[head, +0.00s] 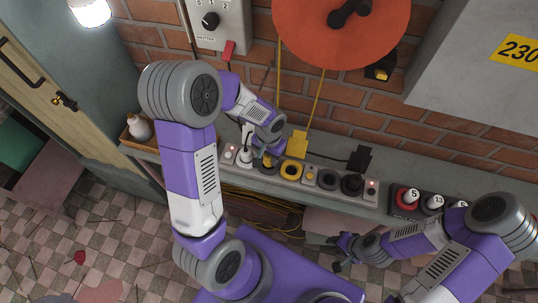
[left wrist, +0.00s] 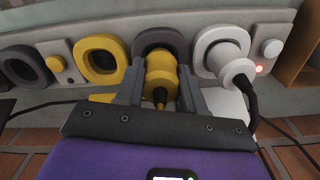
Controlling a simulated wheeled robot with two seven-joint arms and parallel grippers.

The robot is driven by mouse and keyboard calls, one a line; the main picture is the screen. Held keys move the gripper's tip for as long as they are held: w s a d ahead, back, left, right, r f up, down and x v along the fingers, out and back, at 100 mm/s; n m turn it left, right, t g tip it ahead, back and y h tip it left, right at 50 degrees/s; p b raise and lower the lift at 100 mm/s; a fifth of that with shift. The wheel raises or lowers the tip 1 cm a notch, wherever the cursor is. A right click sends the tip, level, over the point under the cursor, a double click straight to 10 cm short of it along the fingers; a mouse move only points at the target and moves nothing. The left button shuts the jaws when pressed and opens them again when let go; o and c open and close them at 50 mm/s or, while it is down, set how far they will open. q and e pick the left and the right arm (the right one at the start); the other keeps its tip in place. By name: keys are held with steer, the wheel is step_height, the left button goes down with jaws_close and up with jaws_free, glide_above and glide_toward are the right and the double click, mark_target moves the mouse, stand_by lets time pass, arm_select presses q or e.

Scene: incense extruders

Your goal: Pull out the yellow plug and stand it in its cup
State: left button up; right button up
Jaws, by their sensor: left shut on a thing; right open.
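The yellow plug (left wrist: 160,76) is between the fingers of my left gripper (left wrist: 162,98) in the left wrist view. Its front end is at a dark grey ring (left wrist: 160,42); I cannot tell how deep it sits. An empty yellow ring with a dark inside (left wrist: 102,60) is right beside it. In the head view my left gripper (head: 262,153) is over the strip and mostly hides the plug; the yellow ring (head: 293,171) is just to its right. My right gripper (head: 338,254) is open and empty, low in front of the shelf.
A white plug (left wrist: 222,58) with a black cord stands in a white ring beside the yellow plug. A yellow plate (head: 298,143) lies behind the strip. Numbered pieces (head: 411,196) stand at the shelf's right.

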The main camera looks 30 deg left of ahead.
arm_select(q)
steer(key=shift+f+b, duration=0.55)
steer(key=shift+f, duration=0.1)
steer(key=o, duration=1.1)
steer(key=shift+r, duration=0.1)
step_height(320, 180, up, 8)
steer(key=shift+f+p, duration=0.25)
steer(key=shift+p, duration=0.75)
